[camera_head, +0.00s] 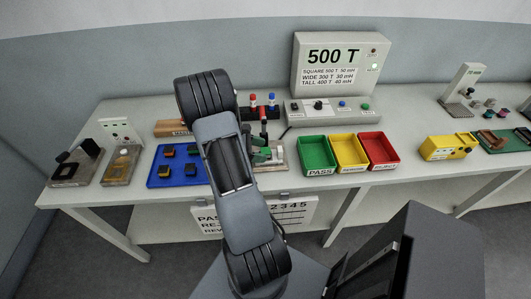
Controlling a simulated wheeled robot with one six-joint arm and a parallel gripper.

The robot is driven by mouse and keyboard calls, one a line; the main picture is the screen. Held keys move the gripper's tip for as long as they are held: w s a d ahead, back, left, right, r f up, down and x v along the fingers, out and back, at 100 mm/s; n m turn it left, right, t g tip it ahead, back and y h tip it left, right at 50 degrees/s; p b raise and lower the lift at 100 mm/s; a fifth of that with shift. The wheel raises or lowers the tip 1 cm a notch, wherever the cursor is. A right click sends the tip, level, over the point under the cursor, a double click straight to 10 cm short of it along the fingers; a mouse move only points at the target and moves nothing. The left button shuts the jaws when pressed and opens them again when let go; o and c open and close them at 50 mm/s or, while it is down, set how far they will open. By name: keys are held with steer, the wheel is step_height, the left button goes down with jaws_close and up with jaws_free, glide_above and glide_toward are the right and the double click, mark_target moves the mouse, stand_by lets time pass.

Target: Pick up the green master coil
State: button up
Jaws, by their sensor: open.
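A wooden block (171,128) with a partly covered label starting "MAS" stands at the back left, and my arm hides its right part. I cannot make out the green master coil for certain. A green part (264,155) shows just right of my arm, on a small fixture with a red-tipped lever (263,116). It is too small and too covered to tell whether this is the coil or part of the fixture. My gripper is not visible; my arm covers the area around the block and the fixture.
A blue tray (154,181) with several dark coils lies left of my arm. Green (317,154), yellow (348,152) and red (379,150) bins stand right of the fixture. A tester (335,65) reading "500 T" stands behind. The table front between red bin and yellow device (451,147) is clear.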

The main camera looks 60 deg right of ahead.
steer(key=c, duration=1.1)
